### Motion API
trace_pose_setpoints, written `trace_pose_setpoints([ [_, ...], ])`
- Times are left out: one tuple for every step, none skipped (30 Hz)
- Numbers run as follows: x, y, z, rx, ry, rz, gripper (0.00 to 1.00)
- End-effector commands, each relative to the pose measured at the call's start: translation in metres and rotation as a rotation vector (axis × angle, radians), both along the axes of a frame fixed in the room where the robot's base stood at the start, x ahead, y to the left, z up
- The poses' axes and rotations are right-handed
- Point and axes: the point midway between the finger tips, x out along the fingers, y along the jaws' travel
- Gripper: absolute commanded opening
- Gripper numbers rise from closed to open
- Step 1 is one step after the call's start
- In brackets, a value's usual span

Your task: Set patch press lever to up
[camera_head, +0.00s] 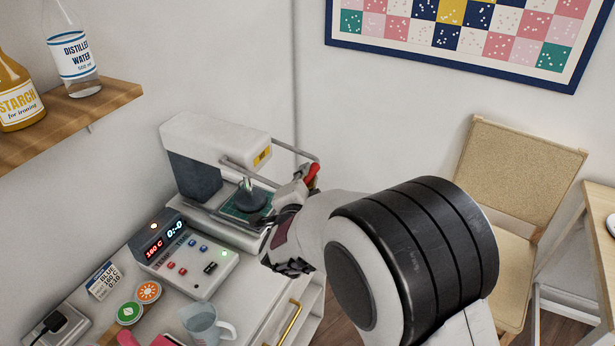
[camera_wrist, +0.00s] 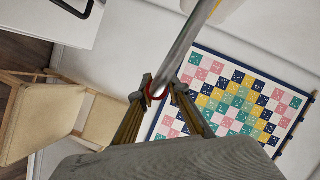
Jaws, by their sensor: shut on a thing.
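The patch press (camera_head: 215,140) is a white and dark grey machine on the cabinet top, left of centre in the head view. Its lever (camera_head: 301,153) is a grey metal bar frame reaching out to the right, with a red grip (camera_head: 313,171) near its end. A dark round press pad sits low over a green mat (camera_head: 232,211). My gripper (camera_head: 299,188) is at the lever's outer end, shut on it. In the wrist view, the metal lever bar (camera_wrist: 192,38) runs between my fingertips (camera_wrist: 158,91), with a bit of red showing there. My wrist hides part of the lever.
A control box (camera_head: 185,255) with lit displays stands in front of the press. A clear cup (camera_head: 203,324), round tins and a card lie nearby. A wooden shelf (camera_head: 105,98) with bottles is at upper left. A chair (camera_head: 515,190) stands at right.

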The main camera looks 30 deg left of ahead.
Motion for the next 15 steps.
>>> trace_pose_setpoints([
  [0.000, 0.000, 0.000, -0.001, 0.000, 0.000, 0.00],
  [0.000, 0.000, 0.001, -0.002, 0.000, 0.000, 0.00],
  [0.000, 0.000, 0.001, -0.004, 0.000, 0.000, 0.00],
  [0.000, 0.000, 0.002, -0.007, 0.000, 0.000, 0.00],
  [0.000, 0.000, 0.002, -0.009, 0.000, 0.000, 0.00],
  [0.000, 0.000, 0.003, -0.013, 0.001, 0.001, 0.00],
  [0.000, 0.000, 0.004, -0.017, 0.000, 0.000, 0.00],
  [0.000, 0.000, 0.005, -0.022, 0.000, 0.000, 0.00],
  [0.000, -0.001, 0.006, -0.026, -0.001, -0.001, 0.00],
  [0.000, -0.001, 0.007, -0.032, -0.001, -0.001, 0.00],
  [0.000, -0.001, 0.009, -0.038, -0.001, -0.001, 0.00],
  [0.000, -0.001, 0.011, -0.045, -0.002, 0.000, 0.00],
  [0.000, -0.001, 0.012, -0.053, -0.002, 0.000, 0.00],
  [0.000, -0.001, 0.014, -0.059, -0.001, 0.000, 0.00],
  [0.000, -0.001, 0.016, -0.070, -0.002, 0.000, 0.00],
])
